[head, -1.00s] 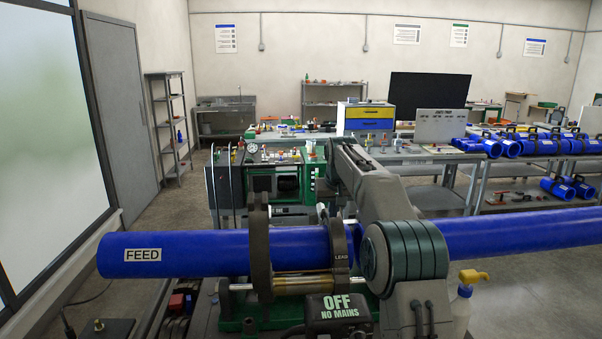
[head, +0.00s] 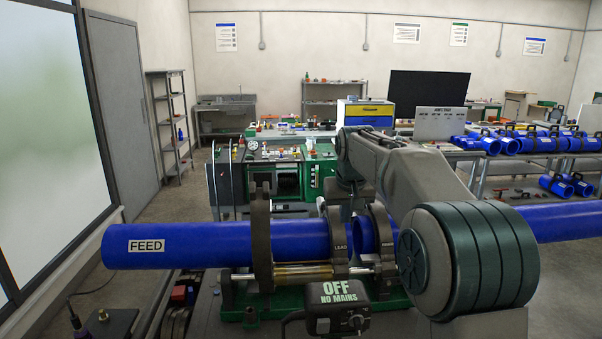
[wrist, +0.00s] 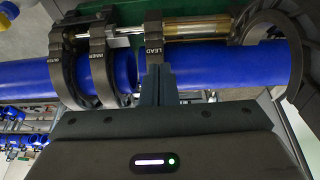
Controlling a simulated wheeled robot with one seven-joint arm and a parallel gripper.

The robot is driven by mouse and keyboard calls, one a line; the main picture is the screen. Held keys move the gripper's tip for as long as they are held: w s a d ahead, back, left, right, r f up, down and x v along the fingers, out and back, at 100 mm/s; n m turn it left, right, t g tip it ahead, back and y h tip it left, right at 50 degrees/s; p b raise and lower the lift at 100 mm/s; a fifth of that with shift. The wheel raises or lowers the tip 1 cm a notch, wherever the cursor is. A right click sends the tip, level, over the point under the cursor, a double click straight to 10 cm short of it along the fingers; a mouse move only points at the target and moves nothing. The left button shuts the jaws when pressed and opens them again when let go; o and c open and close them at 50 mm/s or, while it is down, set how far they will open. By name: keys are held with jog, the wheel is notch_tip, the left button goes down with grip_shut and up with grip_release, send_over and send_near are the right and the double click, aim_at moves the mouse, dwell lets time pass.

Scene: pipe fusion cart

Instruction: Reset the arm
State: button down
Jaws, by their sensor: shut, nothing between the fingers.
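My gripper (wrist: 158,85) shows in the wrist view with its fingers together and nothing between them. It is above the clamp machine, beside the LEAD clamp ring (wrist: 153,35). In the head view my arm reaches over the machine from the right, and the gripper is mostly hidden behind its links and the clamp rings. The blue FEED pipe (head: 190,245) lies level through the rings at left. A second blue pipe (head: 570,221) runs out to the right. In the wrist view a gap shows between the pipe ends near the LEAD ring.
A black box marked OFF NO MAINS (head: 338,305) stands at the front of the machine. A green unit with a gauge (head: 285,175) stands behind it. Blue fittings (head: 530,140) cover a table at the right. The floor at left, by the door, is mostly open.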

jog(key=s+d+f+b, duration=0.1)
jog(key=s+f, duration=0.3)
jog(key=s, duration=0.8)
jog(key=s+d+f+b, duration=0.1)
jog(key=s+f, duration=0.3)
jog(key=s, duration=0.8)
jog(key=s+d+f+m+b, duration=0.1)
jog(key=s+f, duration=0.4)
jog(key=s, duration=0.7)
jog(key=shift+d, duration=0.65)
